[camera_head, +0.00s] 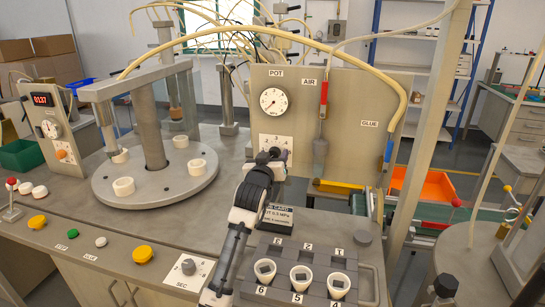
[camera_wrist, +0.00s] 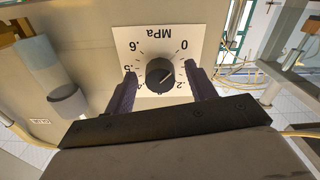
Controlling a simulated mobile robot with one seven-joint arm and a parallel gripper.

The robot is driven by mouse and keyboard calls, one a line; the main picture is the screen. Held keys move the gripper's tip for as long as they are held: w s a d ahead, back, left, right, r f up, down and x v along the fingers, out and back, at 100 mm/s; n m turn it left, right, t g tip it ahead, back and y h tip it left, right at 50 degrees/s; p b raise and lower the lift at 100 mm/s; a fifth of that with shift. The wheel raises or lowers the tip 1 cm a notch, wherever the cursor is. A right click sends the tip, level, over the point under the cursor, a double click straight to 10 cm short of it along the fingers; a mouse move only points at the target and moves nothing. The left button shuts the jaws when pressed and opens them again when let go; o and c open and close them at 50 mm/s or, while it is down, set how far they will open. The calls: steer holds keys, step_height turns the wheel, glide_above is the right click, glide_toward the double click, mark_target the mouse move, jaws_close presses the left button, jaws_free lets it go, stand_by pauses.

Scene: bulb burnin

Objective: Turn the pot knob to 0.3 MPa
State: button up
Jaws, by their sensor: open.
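In the wrist view the black round pot knob (camera_wrist: 160,75) sits on a white dial plate (camera_wrist: 185,40) marked MPa, which appears upside down. The marks 0, .2, .5 and .6 can be read; the lower marks are partly hidden by my gripper. A light line on the knob runs slantwise between upper right and lower left; I cannot tell which end is the pointer. My gripper (camera_wrist: 161,72) is open, with one dark finger on each side of the knob and gaps showing. In the head view my gripper (camera_head: 272,157) covers the knob, below the POT gauge (camera_head: 274,102).
The AIR tool (camera_head: 321,120) hangs right of the gauge on the same panel (camera_head: 350,105). A sign (camera_head: 277,216) and a rack of white cups (camera_head: 300,277) stand near my arm. A round turntable (camera_head: 155,185) is at left. Yellow hoses (camera_head: 270,30) arch above.

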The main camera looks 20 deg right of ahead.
steer(key=c, duration=1)
steer(key=shift+b, duration=0.3)
